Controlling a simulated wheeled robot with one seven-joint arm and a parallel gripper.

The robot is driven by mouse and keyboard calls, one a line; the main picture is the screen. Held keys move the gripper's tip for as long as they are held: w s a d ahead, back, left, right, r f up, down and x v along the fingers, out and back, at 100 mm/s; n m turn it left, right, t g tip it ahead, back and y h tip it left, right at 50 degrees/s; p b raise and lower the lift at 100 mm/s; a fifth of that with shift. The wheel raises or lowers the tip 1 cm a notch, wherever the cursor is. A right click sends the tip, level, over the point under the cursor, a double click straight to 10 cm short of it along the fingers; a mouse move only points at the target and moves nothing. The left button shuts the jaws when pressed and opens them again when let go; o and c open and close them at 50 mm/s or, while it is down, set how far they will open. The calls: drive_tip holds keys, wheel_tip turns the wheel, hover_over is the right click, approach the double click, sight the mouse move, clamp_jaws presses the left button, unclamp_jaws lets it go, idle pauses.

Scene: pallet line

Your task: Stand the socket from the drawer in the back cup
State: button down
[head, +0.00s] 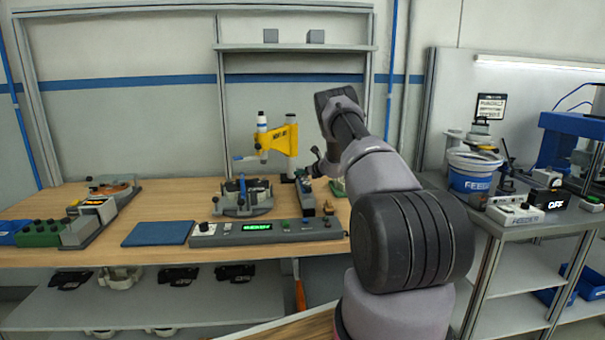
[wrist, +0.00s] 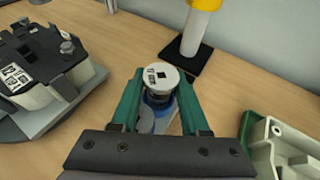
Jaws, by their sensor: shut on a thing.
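My gripper (wrist: 161,85) has green fingers and is shut on the socket (wrist: 160,74), a short round piece with a pale top face, a dark square hole and small print. Its top faces the wrist camera and its dark and blue side shows below. A grey round shape and a blue part lie under it between the fingers; I cannot tell which is the back cup, or whether the socket touches it. In the head view my gripper (head: 318,165) is small, over the bench right of the yellow press, and the socket cannot be made out there. I cannot identify the drawer.
The yellow press (head: 280,140) stands close behind my gripper; its dark base plate (wrist: 188,62) shows in the wrist view. A fixture with a black top (wrist: 38,55) is at left, and a green-edged tray (wrist: 275,145) at right. A control box (head: 265,232) lines the bench front.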

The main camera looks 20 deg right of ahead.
drive_tip(key=shift+f, duration=0.25)
